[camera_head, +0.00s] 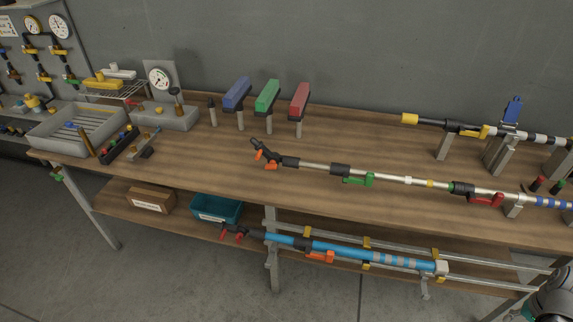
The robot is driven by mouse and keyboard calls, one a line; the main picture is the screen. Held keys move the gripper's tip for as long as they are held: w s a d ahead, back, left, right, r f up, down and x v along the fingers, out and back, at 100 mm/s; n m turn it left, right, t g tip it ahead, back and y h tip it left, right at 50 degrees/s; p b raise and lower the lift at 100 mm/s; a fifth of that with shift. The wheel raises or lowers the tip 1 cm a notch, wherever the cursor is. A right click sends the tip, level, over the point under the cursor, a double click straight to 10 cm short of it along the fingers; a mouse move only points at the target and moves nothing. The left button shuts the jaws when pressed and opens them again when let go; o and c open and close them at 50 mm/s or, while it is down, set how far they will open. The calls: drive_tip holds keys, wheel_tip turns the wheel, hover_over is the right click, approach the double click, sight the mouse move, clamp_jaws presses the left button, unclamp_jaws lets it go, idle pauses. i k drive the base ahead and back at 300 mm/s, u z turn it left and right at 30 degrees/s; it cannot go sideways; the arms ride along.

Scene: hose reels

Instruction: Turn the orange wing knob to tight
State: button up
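On the table, a silver pole (320,167) lies roughly left to right, with a dark angled head (262,146) at its left end. A small orange wing knob (271,165) sits under that head, with another orange bit just left of it. Another orange lever-like part (320,256) is on the blue pole (345,250) on the rack below the tabletop. I cannot tell how tight either orange part is. My gripper is not clearly visible; only a dark part of my arm shows at the bottom right corner.
The silver pole also carries a green lever (358,180) and a red lever (486,200). Blue, green (267,95) and red blocks stand on posts behind it. A grey tray (80,130) and a gauge (159,78) are at left. Bare wooden tabletop (200,165) lies left of the head.

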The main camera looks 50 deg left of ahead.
sight(272, 166)
drive_tip(key=z, duration=0.7)
drive_tip(key=k, duration=0.75)
drive_tip(key=u, duration=1.3)
drive_tip(key=i, duration=0.5)
drive_tip(key=u, duration=0.15)
